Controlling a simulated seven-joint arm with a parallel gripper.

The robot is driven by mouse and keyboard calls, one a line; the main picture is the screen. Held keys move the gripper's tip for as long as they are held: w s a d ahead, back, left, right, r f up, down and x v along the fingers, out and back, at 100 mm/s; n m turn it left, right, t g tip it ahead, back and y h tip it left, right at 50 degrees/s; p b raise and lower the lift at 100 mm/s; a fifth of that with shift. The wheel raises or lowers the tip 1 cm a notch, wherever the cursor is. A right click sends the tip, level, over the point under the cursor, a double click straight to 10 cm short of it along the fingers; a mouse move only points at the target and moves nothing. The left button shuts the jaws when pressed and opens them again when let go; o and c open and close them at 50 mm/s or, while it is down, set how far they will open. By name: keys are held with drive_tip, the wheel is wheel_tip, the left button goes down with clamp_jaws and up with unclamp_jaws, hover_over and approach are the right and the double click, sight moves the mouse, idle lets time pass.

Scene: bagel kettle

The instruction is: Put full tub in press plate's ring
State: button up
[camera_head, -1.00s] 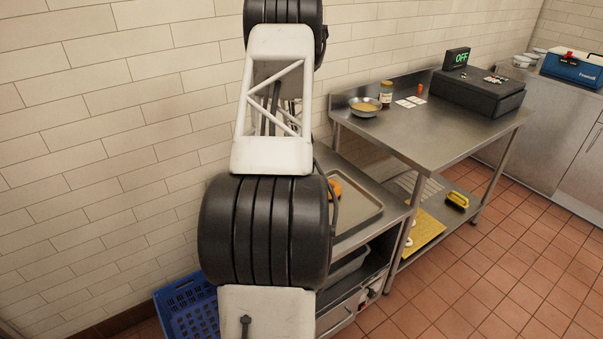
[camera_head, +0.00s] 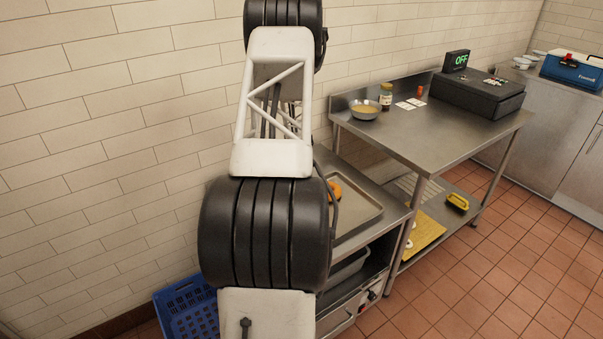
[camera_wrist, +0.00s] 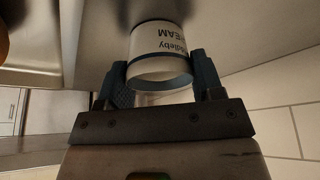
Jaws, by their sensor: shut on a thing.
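A white tub (camera_wrist: 160,40) with dark lettering and a blue rim is between the fingers of my gripper (camera_wrist: 160,78) in the wrist view. My gripper is shut on it, with one dark finger on each side. The tub is close to a grey metal surface, and I cannot tell whether it touches it. What fills the tub is hidden. In the head view my own arm hides the gripper and the tub. I cannot make out the press plate or its ring in either view.
A tray (camera_head: 358,228) with an orange-brown item (camera_head: 334,190) lies beside my arm. A blue crate (camera_head: 188,308) stands on the floor.

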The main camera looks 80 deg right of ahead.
drive_tip(key=shift+r, duration=0.75)
wheel_tip(320, 180, up, 2)
drive_tip(key=shift+r, duration=0.1)
drive_tip(key=s+a, duration=0.1)
drive_tip(key=a, duration=0.9)
drive_tip(key=s+a+r, duration=0.1)
drive_tip(key=a, duration=0.4)
drive_tip(key=shift+s+a+r, duration=0.1)
drive_tip(key=shift+s+a, duration=0.2)
drive_tip(key=shift+a, duration=0.05)
drive_tip(key=shift+w, duration=0.1)
